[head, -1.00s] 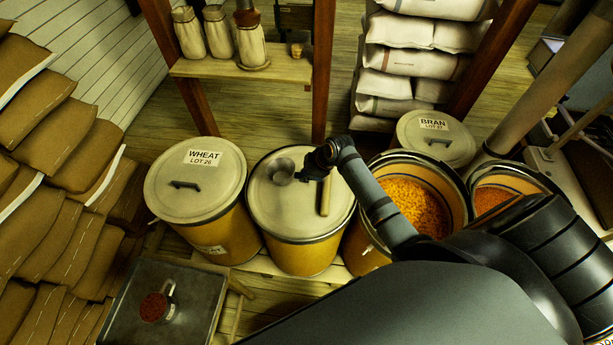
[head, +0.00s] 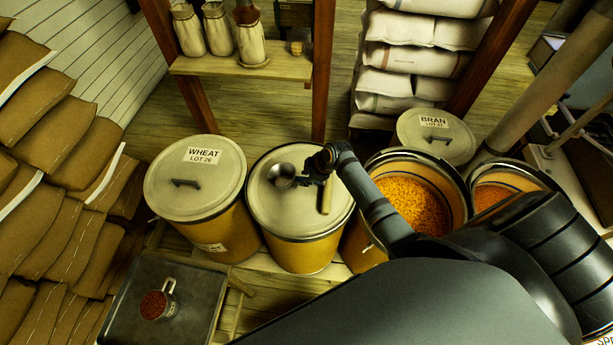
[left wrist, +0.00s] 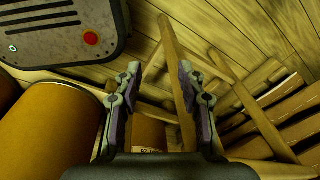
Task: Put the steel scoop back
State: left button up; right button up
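The steel scoop (head: 282,176), with a round bowl, is in the head view over the lid (head: 275,215) of the middle drum. My right gripper (head: 309,172) is just right of the bowl and appears shut on the scoop; its fingers are small and partly hidden by the wrist. How far the scoop is above the lid is hard to tell.
A lidded wheat drum (head: 194,190) stands left, an open drum of yellow grain (head: 412,200) right, and a bran drum (head: 436,137) behind. Sacks fill the left.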

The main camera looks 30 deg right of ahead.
jog(key=shift+o, duration=0.7)
jog(key=shift+r, duration=0.35)
jog(key=v, duration=1.2)
jog(key=shift+r, duration=0.25)
